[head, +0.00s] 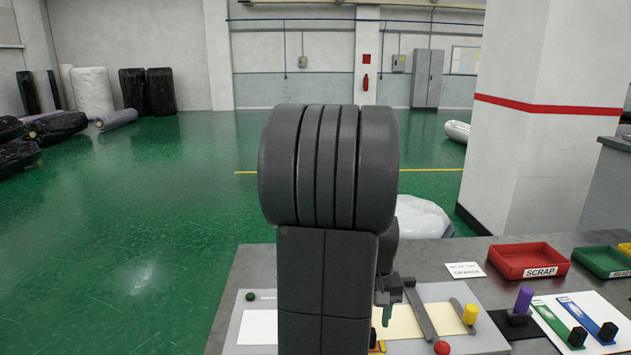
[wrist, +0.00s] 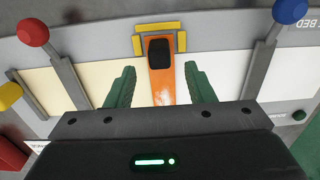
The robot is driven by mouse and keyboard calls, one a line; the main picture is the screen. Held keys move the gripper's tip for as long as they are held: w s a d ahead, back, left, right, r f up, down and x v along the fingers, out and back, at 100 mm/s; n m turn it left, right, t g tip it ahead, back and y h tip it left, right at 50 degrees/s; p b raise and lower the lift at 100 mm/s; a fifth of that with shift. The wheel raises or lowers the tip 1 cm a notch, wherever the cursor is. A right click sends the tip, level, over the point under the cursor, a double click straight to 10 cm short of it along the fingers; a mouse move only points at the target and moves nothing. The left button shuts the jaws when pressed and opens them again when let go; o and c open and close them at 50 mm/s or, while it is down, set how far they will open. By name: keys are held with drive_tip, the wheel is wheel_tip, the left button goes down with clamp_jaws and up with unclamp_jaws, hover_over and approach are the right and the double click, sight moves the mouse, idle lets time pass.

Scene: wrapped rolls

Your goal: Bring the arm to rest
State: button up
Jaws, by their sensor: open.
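My gripper (wrist: 158,75) is open in the wrist view, its two green fingers apart with nothing held between them. An orange strip with a black knob (wrist: 160,52) lies beyond and between the fingers, ending at a yellow bracket (wrist: 138,46). I cannot tell how far the fingertips are above it. In the head view my arm fills the middle and hides most of the gripper; only a green finger (head: 387,316) shows beside the arm, over the bench.
The grey bench (head: 445,258) carries a red SCRAP bin (head: 520,246), a green bin (head: 607,253), blue and green strips with black knobs, a purple peg (head: 523,299) and a yellow-knobbed lever (head: 470,314). A white pillar (head: 530,140) stands behind. Green floor lies open at left.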

wheel_tip(320, 180, down, 5)
drive_tip(key=shift+r, duration=0.15)
drive_tip(key=shift+r+p, duration=0.45)
drive_tip(key=shift+r, duration=0.7)
drive_tip(key=shift+f, duration=0.15)
